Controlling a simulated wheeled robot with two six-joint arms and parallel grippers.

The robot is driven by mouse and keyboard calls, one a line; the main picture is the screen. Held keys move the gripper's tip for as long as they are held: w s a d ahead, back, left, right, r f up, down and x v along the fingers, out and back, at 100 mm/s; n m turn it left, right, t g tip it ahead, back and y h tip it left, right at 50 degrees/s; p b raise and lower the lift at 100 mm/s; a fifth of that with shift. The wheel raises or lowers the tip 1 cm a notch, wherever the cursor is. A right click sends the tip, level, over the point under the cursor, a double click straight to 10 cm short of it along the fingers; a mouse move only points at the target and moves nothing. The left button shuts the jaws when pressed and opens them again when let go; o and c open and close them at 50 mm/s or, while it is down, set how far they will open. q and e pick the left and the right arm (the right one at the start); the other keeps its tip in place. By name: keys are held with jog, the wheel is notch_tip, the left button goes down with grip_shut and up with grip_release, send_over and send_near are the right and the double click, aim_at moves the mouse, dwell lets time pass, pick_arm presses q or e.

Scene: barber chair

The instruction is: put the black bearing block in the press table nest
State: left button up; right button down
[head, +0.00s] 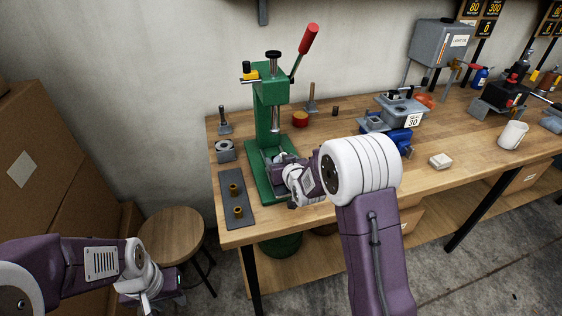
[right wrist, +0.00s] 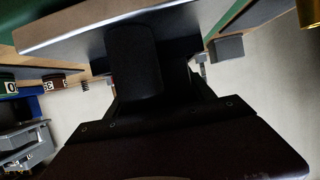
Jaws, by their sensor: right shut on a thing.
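A green arbor press (head: 270,110) with a red-handled lever stands at the left end of the bench. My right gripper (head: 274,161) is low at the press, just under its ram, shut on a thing. In the right wrist view a dark block-like shape (right wrist: 133,58) lies between the gripper's dark parts, against a grey surface (right wrist: 85,25); it looks like the black bearing block, but its outline is unclear. In the head view the gripper hides the block and most of the press table, so I cannot tell whether it is seated in the nest. My left gripper (head: 152,301) hangs low at the left, away from the bench.
A dark mat (head: 238,212) with two brass bushings lies left of the press. A grey block with a hole (head: 225,151) is behind it. A stool (head: 172,237) is below left.

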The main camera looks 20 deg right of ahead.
jog(key=shift+r, duration=0.15)
jog(key=shift+c, duration=1.8)
grip_release()
jog(key=shift+f, duration=0.2)
jog(key=shift+s, duration=0.1)
jog(key=shift+r, duration=0.1)
jog(key=shift+s+r, duration=0.1)
jog(key=shift+r, duration=0.05)
jog(key=v, duration=1.1)
jog(key=shift+s, duration=0.4)
